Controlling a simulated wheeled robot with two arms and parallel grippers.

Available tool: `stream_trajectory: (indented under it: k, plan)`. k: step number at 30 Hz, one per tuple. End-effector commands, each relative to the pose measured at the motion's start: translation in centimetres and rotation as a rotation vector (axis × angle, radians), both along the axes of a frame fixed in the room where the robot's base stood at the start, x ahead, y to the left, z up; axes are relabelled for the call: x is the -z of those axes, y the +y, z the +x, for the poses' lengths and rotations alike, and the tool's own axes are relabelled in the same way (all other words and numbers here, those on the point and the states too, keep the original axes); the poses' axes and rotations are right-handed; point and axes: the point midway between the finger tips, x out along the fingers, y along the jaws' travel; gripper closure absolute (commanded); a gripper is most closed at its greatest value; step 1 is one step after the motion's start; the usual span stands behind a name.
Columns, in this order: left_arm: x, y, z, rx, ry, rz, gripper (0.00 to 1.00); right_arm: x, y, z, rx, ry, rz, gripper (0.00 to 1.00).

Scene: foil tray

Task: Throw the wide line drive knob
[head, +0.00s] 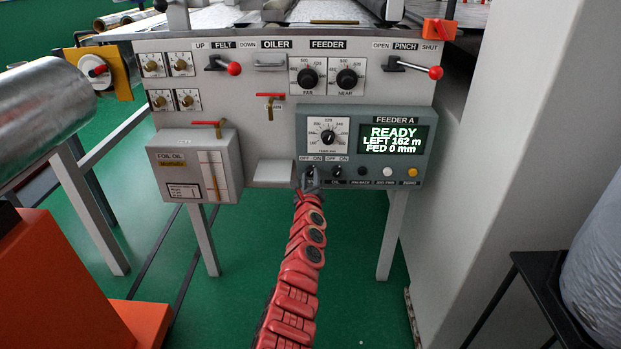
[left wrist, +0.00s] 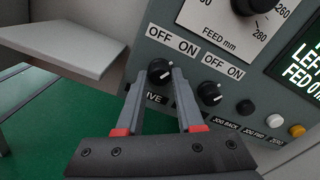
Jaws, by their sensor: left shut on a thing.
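The feeder panel (head: 312,123) is a grey-green box on the machine front. Low on it are two black OFF/ON knobs. The left knob shows in the left wrist view (left wrist: 160,71); the label below it is partly hidden and ends in "IVE". My left gripper (head: 309,185), on the red arm, reaches up to this knob. In the left wrist view its two grey fingers (left wrist: 179,84) are shut on the left knob, one on each side. The right knob (head: 337,171) stands free just beside it, also in the left wrist view (left wrist: 208,93). My right gripper is not in view.
The screen (head: 394,139) reads READY, LEFT 162 m, FED 0 mm. A feed dial (head: 328,137) sits above the knobs; several buttons are to their right. The foil oil box (head: 195,165) is at left, with a small grey shelf (head: 272,173) between.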

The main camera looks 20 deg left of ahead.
Motion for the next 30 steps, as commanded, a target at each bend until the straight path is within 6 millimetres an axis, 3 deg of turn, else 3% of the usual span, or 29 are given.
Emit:
stream_trajectory:
  k: [14,30]
  plan:
    - [0.0,0.15,-0.02,-0.002,-0.025,-0.09,1.0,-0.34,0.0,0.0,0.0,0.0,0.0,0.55]
    - [0.23,0.03,-0.01,-0.001,-0.153,-0.543,1.0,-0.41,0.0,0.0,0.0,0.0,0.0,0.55]
